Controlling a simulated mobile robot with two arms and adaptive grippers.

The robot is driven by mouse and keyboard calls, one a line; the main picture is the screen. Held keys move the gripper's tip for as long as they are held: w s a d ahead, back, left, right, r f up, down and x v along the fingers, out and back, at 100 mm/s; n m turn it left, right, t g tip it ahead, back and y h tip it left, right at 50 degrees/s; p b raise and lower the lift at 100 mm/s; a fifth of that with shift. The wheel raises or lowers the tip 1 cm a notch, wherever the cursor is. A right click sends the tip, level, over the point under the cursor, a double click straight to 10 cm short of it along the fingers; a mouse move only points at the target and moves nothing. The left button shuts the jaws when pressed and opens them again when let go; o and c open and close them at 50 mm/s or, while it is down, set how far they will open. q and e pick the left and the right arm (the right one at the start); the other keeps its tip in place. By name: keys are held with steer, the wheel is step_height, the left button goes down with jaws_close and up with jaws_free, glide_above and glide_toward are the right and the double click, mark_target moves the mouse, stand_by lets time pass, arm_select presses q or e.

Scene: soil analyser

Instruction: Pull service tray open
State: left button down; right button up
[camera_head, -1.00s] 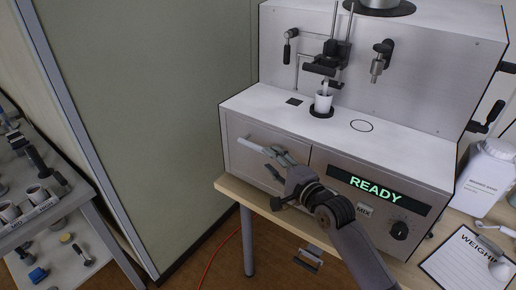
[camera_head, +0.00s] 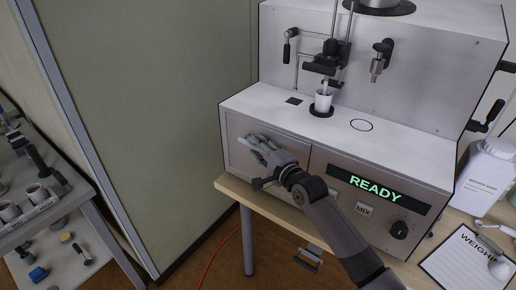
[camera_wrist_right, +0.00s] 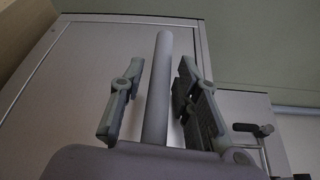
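The service tray front (camera_head: 240,167) is the plain grey panel at the lower left of the analyser, and it sits flush with the case. Its pale bar handle (camera_head: 246,146) crosses it, partly hidden by my gripper. My right gripper (camera_head: 259,143) is at the handle, in front of the tray. In the right wrist view, the handle (camera_wrist_right: 158,85) runs between the two fingers of the right gripper (camera_wrist_right: 160,92). The fingers are apart, with a visible gap on each side of the bar. My left gripper is not in view.
The analyser (camera_head: 410,60) stands on a wooden table, its display (camera_head: 375,187) reading READY. A white cup (camera_head: 323,101) stands on its top. A white bottle (camera_head: 485,175) and a weighing sheet (camera_head: 462,262) are at right. A cart with cups stands at far left.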

jaws_close()
stand_by(0.6)
